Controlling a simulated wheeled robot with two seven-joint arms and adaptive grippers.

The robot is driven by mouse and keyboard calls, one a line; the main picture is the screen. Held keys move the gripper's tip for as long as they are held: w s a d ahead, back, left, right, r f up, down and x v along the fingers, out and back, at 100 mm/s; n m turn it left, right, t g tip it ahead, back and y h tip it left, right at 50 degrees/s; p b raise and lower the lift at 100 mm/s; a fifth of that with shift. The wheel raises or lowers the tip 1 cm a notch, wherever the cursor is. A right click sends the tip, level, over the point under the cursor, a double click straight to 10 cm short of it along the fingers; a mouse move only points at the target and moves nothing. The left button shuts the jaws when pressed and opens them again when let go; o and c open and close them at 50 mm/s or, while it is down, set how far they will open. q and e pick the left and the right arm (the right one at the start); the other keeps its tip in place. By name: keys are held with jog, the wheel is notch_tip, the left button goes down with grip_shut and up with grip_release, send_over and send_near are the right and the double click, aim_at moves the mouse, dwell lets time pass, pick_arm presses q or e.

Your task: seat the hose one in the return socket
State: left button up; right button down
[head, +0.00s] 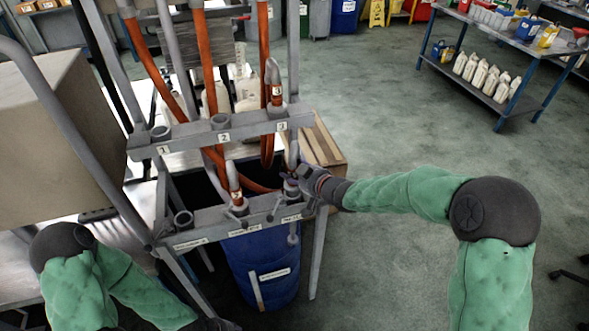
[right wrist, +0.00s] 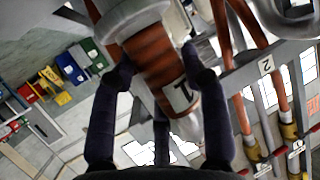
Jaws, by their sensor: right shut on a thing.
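Hose one (right wrist: 158,62), orange with dark bands and a label 1, is between the fingers of my right gripper (right wrist: 160,75). In the head view my right gripper (head: 303,180) is shut on it at the right end of the rack's lower bar (head: 215,222). A grey metal ring (right wrist: 128,18) surrounds the hose end in the right wrist view; I cannot tell how deep the end sits. The lower bar's labels are too small to read surely, so the return socket is not certain. My left gripper (head: 215,325) is at the bottom edge, mostly cut off.
Hose two (head: 236,190) stands in the lower bar's middle socket. Hose three (head: 277,95) is at the upper bar's right end. The lower bar's left socket (head: 183,220) looks empty. A blue barrel (head: 262,265) stands below.

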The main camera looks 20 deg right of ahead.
jog(key=shift+a+f, duration=0.1)
jog(key=shift+f+b, duration=1.1)
jog(key=shift+f, duration=0.05)
jog(key=c, duration=0.6)
grip_release()
jog(key=shift+o, duration=1.1)
jog(key=shift+s+f, duration=0.1)
jog(key=shift+s, duration=0.1)
jog(key=shift+s+d+p, duration=0.2)
jog(key=shift+s+d, duration=0.15)
jog(key=shift+s, duration=0.35)
jog(key=shift+s+d+p, duration=0.2)
jog(key=shift+s+d, duration=0.1)
jog(key=shift+s, duration=0.45)
jog(key=shift+s+d+p, duration=0.2)
jog(key=shift+s+d, duration=0.15)
jog(key=shift+s, duration=0.35)
